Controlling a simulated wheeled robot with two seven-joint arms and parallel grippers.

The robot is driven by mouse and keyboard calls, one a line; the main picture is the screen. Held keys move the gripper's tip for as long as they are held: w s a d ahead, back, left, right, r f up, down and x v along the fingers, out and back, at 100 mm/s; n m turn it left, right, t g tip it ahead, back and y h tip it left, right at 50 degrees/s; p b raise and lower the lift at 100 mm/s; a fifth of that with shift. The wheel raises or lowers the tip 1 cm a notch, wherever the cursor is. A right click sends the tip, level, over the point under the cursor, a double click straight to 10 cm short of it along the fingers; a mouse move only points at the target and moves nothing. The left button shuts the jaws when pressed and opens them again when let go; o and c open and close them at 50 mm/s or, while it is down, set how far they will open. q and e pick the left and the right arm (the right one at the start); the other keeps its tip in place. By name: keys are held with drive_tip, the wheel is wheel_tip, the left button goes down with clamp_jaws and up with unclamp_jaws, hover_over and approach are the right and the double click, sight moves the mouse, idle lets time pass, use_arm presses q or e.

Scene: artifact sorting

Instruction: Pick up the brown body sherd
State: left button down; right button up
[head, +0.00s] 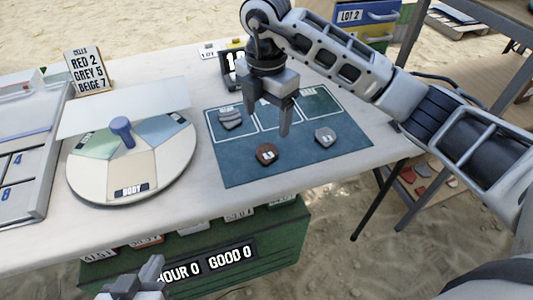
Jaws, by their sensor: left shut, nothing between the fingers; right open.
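The brown body sherd (266,153) lies on the dark teal mat (235,172), near its front edge, with a small pale mark on top. My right gripper (268,119) is above the mat, behind the brown sherd in the picture. Its fingers point down, apart and empty, and do not touch the sherd. My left gripper (138,280) is at the bottom edge, in front of the table and far from the sherd. It is shut and empty, and only partly in view.
A grey sherd (325,138) lies right of the brown one; a ridged grey piece (231,120) lies in the mat's left outlined cell. A round sorting tray (128,190) with a blue knob (121,127) stands left. A sign (88,70) stands behind it.

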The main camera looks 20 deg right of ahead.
sight(266, 152)
drive_tip(key=f, duration=0.8)
drive_tip(key=shift+s+a+f, duration=0.1)
drive_tip(key=shift+s+f, duration=0.1)
drive_tip(key=shift+f, duration=0.05)
drive_tip(key=c, duration=1)
